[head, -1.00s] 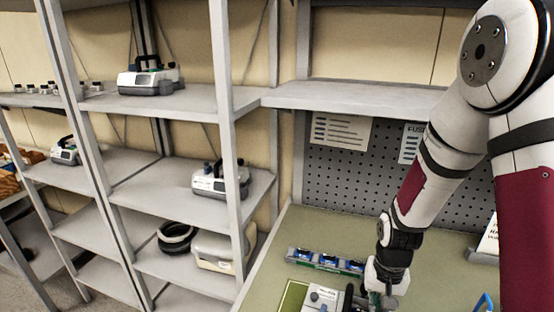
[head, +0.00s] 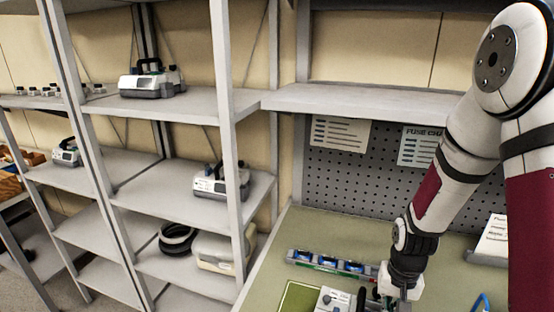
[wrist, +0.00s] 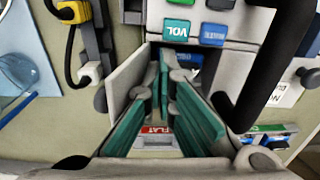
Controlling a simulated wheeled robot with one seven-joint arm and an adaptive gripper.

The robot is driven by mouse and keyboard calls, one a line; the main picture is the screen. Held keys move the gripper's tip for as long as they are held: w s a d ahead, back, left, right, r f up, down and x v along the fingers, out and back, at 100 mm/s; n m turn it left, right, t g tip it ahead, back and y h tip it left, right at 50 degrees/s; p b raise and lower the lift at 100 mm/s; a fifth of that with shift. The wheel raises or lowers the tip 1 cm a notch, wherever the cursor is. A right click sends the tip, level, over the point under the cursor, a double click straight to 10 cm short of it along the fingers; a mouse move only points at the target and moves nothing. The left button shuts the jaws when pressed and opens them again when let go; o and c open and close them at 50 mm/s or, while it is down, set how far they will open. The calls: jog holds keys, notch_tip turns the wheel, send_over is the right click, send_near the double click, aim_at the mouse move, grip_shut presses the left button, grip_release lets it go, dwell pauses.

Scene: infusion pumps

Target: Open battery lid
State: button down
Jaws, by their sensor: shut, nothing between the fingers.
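The infusion pump (head: 335,300) stands at the bottom edge of the head view, partly cut off. In the wrist view its white body (wrist: 160,12) shows a green VOL key, blue keys and a black handle. A flat pale grey panel, which looks like the battery lid (wrist: 128,76), stands out from the pump left of my fingers. Something blue shows in the recess behind the fingertips. My gripper (wrist: 173,72) is shut and empty beside the panel; contact is unclear. In the head view my gripper (head: 392,295) is at the pump's right, its fingertips hidden.
A rack of blue batteries (head: 326,263) lies behind the pump. A green mat (head: 298,297) lies left of it. A red FLAT label (wrist: 158,130) shows below my fingers. A yellow-plugged cable (wrist: 72,40) runs at left. Shelves (head: 195,105) with other pumps stand left.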

jog(key=shift+s+d+p, duration=0.2)
jog(key=shift+s+d, duration=0.1)
jog(key=shift+d, duration=0.4)
jog(key=shift+s+d+p, duration=0.15)
jog(key=shift+s+d, duration=0.15)
jog(key=shift+d, duration=0.35)
jog(key=shift+d+f, duration=0.1)
jog(key=shift+d, duration=0.05)
jog(key=shift+w+a, duration=0.2)
jog(key=shift+a, duration=0.3)
jog(key=shift+w+a, duration=0.15)
jog(key=shift+a, duration=0.3)
jog(key=shift+r+p, duration=1.45)
jog(key=shift+r, duration=2.45)
jog(key=shift+w+r, duration=0.1)
jog(key=shift+r, duration=0.1)
